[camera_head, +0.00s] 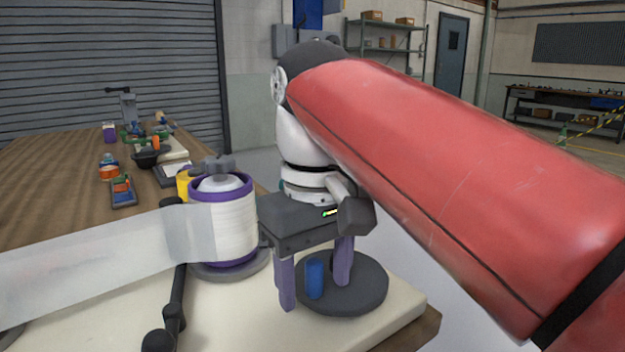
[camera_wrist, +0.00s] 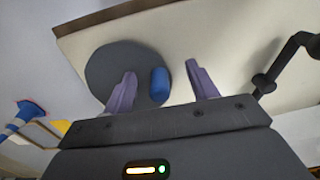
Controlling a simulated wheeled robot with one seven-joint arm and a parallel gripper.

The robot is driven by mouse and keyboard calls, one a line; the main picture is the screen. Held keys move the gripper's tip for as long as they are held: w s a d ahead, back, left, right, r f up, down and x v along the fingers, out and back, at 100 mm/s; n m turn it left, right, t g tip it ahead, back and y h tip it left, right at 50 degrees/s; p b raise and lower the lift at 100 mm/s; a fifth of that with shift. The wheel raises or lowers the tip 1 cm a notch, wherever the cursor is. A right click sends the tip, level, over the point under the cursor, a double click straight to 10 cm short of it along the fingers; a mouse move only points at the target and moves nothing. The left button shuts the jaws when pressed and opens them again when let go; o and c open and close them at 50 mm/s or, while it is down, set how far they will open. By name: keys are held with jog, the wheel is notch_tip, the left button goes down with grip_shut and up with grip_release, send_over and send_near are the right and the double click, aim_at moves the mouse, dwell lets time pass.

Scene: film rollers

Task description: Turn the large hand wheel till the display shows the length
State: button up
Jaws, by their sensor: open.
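The large hand wheel (camera_head: 362,290) is a flat dark grey disc at the right front corner of the cream board, with an upright blue handle (camera_head: 314,279) on it. In the wrist view the disc (camera_wrist: 105,65) lies beyond the fingers, and the blue handle (camera_wrist: 160,86) stands between them. My gripper (camera_head: 315,296) points down over the disc, with its purple fingers open on either side of the handle. In the wrist view my gripper (camera_wrist: 160,70) shows gaps on both sides of the handle. I cannot make out the length display in either view.
Left of the wheel, a purple-flanged film roll (camera_head: 233,228) stands on its base, with a translucent web (camera_head: 90,262) running left. A dark rod with a ball knob (camera_head: 160,341) crosses the board. Small tools and parts lie on the wooden table (camera_head: 60,170) behind.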

jog(key=shift+w+d+r, duration=0.1)
jog(key=shift+w+d, duration=0.05)
jog(key=shift+o, duration=1.4)
notch_tip(320, 180, up, 3)
jog(key=p, duration=0.3)
jog(key=shift+r, duration=0.1)
jog(key=shift+o, duration=0.2)
jog(key=shift+r+p, duration=0.9)
jog(key=shift+p, duration=0.2)
jog(key=shift+r, duration=0.9)
